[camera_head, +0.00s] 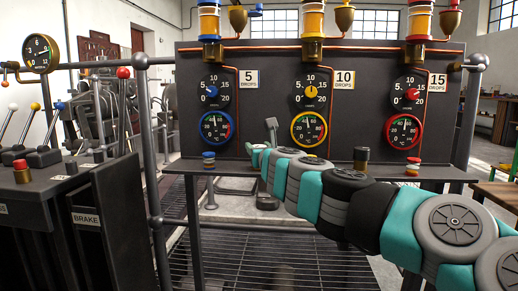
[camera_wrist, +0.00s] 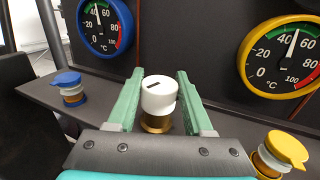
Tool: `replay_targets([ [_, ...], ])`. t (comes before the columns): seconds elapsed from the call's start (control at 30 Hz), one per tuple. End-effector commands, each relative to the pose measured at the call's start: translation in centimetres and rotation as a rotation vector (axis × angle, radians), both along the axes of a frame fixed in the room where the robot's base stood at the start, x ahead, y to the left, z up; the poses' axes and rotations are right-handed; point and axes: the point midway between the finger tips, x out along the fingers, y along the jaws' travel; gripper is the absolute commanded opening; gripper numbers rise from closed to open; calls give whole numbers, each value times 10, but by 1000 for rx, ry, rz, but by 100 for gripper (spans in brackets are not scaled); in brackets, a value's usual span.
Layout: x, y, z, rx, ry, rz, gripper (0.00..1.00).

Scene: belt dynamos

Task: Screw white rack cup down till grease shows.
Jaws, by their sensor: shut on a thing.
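The white cup (camera_wrist: 158,92) has a dark slot mark on its top and sits upright on a brass base (camera_wrist: 156,124) on the dark shelf. My gripper (camera_wrist: 160,76) has its green fingers on either side of the cup and is shut on it. In the head view my gripper (camera_head: 258,151) is at the shelf, between the blue-banded cup and the yellow column; the white cup is mostly hidden there. I see no grease around the cup.
A blue-capped cup (camera_wrist: 70,90) stands left of my gripper, and a yellow-capped cup (camera_wrist: 280,152) stands close on the right. The gauge panel (camera_head: 270,90) rises behind.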

Motion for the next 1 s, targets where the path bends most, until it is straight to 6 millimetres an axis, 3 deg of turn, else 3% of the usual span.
replay_targets([
  [0.6, 0, 3, 2, -4, -5, -528, 0],
  [1.0, 0, 2, 3, -2, -6, -777, 0],
])
